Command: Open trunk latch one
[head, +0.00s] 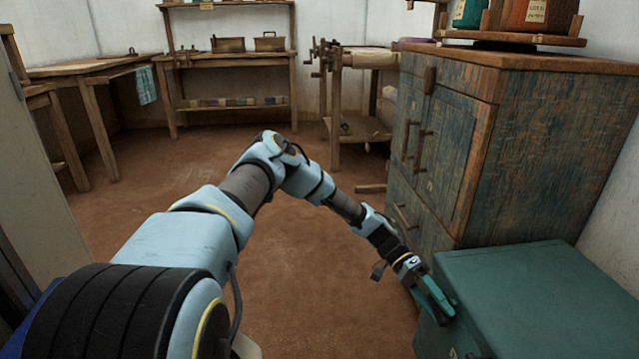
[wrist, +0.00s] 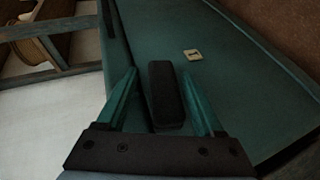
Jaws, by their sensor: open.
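The teal trunk (head: 540,290) stands at the lower right in the head view, with its lid down. My gripper (head: 441,303) is at the trunk's near left side. In the wrist view my gripper (wrist: 160,73) is open, its two teal fingers on either side of a dark upright bar (wrist: 164,95), which looks like a latch on the trunk's face (wrist: 235,75). I cannot tell whether the fingers touch the bar. A small pale tag (wrist: 193,55) sits to the right of the bar; its marking is too small to read.
A worn blue-brown cabinet (head: 540,140) stands right behind the trunk, with handles on its left face. A wooden shelf (head: 230,55), a table (head: 95,68) and a wooden frame (head: 340,90) stand farther back. The brown floor (head: 300,270) left of the trunk is clear.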

